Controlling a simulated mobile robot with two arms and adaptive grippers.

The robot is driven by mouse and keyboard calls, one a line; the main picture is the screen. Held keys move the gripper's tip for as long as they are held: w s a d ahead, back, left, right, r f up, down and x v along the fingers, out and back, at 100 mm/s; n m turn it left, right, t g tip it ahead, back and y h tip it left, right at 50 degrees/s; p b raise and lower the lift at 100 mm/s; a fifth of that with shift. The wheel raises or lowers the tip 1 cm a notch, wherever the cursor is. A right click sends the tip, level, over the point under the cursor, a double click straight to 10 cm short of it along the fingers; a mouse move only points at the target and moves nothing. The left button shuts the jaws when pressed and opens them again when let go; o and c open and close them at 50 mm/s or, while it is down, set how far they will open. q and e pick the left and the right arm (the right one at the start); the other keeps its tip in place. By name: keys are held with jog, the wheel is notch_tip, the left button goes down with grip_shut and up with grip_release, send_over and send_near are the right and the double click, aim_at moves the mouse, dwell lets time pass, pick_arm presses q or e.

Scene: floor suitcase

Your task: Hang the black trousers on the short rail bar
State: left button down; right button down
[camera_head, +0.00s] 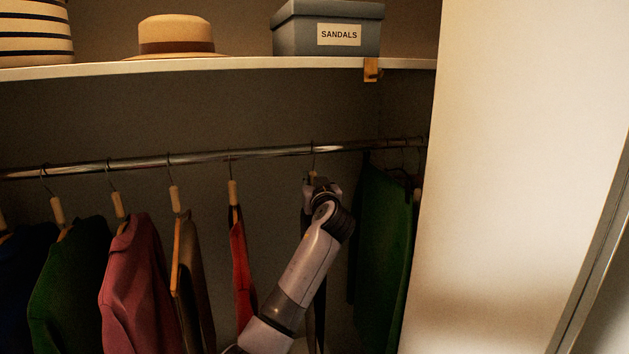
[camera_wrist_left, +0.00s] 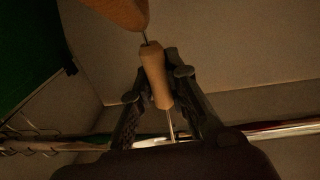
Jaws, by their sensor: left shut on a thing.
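My left gripper (camera_head: 319,184) is up at the rail bar (camera_head: 262,153), shut on the wooden neck of a hanger (camera_head: 313,174). In the left wrist view the fingers (camera_wrist_left: 158,86) close around this wooden neck (camera_wrist_left: 153,70), and its wire hook runs toward the rail (camera_wrist_left: 285,130). In the head view the hook is at the rail; whether it bears the weight I cannot tell. A narrow dark garment (camera_head: 320,312), likely the black trousers, hangs below, mostly hidden behind my arm. My right gripper is not in view.
A red garment (camera_head: 240,262) hangs left of my gripper, a green one (camera_head: 385,250) close on its right. Several more garments hang farther left. Above, a shelf (camera_head: 240,65) holds a hat (camera_head: 175,36) and a sandals box (camera_head: 300,32). A pale panel (camera_head: 520,170) closes the right side.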

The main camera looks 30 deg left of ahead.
aim_at(314, 172)
pick_arm(q)
jog(key=r, duration=0.1)
jog(key=r+p, duration=0.2)
jog(key=shift+s+d+r, duration=0.1)
jog(key=shift+s+d, duration=0.15)
jog(key=shift+s, duration=0.1)
jog(key=shift+s+d, duration=0.15)
jog(key=shift+d, duration=0.05)
jog(key=shift+p+v, duration=1.05)
jog(key=shift+v, duration=1.2)
jog(key=shift+s+d, duration=0.2)
jog(key=shift+d, duration=0.05)
jog(key=w+d+b+v, duration=0.1)
jog(key=v, duration=1.7)
jog(key=shift+b, duration=0.35)
jog(key=shift+d, duration=0.1)
